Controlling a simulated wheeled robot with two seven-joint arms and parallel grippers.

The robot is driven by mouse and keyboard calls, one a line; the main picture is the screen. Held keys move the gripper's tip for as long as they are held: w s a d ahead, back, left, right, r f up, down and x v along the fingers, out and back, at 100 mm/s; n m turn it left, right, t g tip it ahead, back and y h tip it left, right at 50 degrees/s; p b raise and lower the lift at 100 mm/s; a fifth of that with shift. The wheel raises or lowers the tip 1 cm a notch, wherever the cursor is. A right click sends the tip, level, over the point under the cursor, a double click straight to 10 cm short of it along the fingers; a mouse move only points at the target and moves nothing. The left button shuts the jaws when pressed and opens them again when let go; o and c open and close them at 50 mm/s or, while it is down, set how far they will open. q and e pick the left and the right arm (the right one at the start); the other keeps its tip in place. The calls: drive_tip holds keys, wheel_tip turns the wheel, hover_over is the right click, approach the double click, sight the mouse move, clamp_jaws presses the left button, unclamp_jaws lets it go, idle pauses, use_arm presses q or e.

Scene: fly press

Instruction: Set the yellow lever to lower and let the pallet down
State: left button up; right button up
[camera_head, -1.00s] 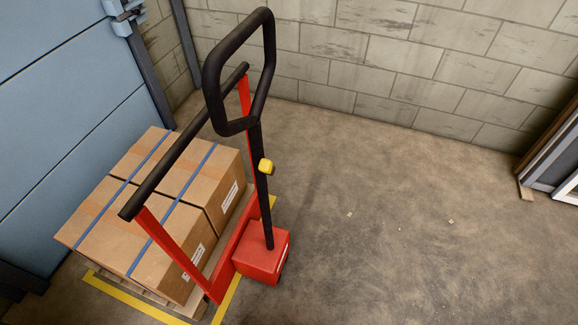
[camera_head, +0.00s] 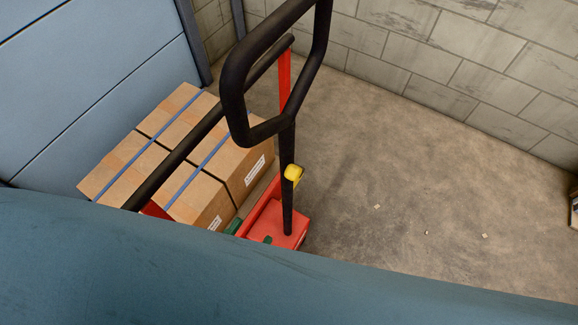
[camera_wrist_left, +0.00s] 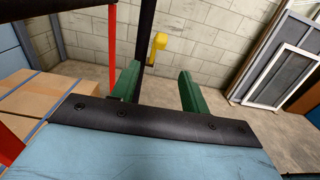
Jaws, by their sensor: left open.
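The yellow lever (camera_head: 293,173) sits on the black steering column (camera_head: 288,150) of the red pallet truck (camera_head: 280,225). It also shows in the left wrist view (camera_wrist_left: 158,42), at the top, beyond my fingers. My left gripper (camera_head: 250,233) is open and empty, its green fingers low beside the truck's red housing and below the lever in the picture. In the left wrist view the gripper's two fingers (camera_wrist_left: 159,75) stand apart, with the column behind the left one. Strapped cardboard boxes (camera_head: 180,150) form the load; the pallet beneath is mostly hidden. My right gripper is not in view.
A black looped handle (camera_head: 235,90) rises above the lever, and a black crossbar (camera_head: 180,155) runs over the boxes. A blue panelled wall (camera_head: 90,80) stands at left, a block wall (camera_head: 440,60) behind. The floor (camera_head: 400,170) right of the truck is mostly clear.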

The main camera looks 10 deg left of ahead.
sight(295, 172)
use_arm(q)
drive_tip(key=p+x, duration=0.1)
drive_tip(key=x, duration=1.2)
drive_tip(key=shift+r+p, duration=0.2)
drive_tip(key=shift+p, duration=0.1)
drive_tip(key=shift+w, duration=0.1)
clamp_jaws()
